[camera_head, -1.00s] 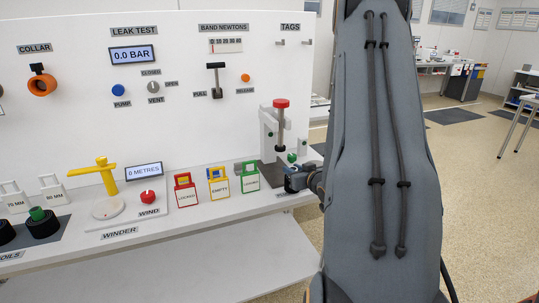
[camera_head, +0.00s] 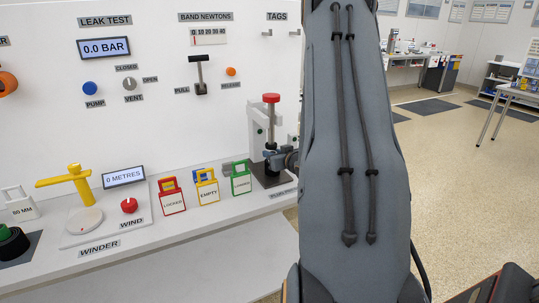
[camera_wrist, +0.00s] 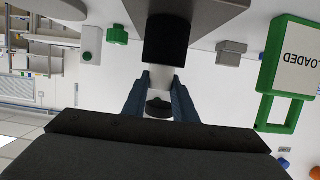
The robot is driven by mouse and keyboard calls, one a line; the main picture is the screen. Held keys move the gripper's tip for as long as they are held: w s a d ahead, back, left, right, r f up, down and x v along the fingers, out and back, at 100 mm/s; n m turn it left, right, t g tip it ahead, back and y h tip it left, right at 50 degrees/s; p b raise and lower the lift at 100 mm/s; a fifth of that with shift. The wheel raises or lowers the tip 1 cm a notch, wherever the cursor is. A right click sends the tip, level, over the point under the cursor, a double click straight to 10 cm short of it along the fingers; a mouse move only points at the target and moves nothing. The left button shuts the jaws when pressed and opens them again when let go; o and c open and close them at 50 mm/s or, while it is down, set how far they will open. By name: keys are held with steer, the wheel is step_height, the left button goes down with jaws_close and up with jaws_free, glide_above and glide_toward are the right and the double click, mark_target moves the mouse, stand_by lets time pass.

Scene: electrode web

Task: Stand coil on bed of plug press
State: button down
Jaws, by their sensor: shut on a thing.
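The plug press stands at the shelf's right end, with a red knob (camera_head: 271,97) above a grey shaft and a dark bed (camera_head: 268,179). In the wrist view, which is upside down, my gripper (camera_wrist: 160,75) is shut on the pale end of a black cylinder, apparently the coil (camera_wrist: 167,38). The coil's black part is at the grey bed block (camera_wrist: 205,14); I cannot tell whether they touch. A dark disc (camera_wrist: 158,107), perhaps the ram, shows between the fingers. In the head view my gripper (camera_head: 274,156) is at the press, partly hidden by my arm.
Red, yellow and green tags marked LOCKED (camera_head: 172,200), EMPTY (camera_head: 208,192) and LOADED (camera_head: 241,183) stand left of the press. The winder (camera_head: 85,219) is further left, beside a green-cored black coil (camera_head: 12,243). Open floor lies to the right.

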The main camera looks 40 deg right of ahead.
steer(key=shift+w+a, duration=0.25)
steer(key=shift+f, duration=0.2)
steer(key=c, duration=1.4)
jaws_free()
steer(key=shift+c, duration=0.2)
steer(key=shift+r, duration=0.1)
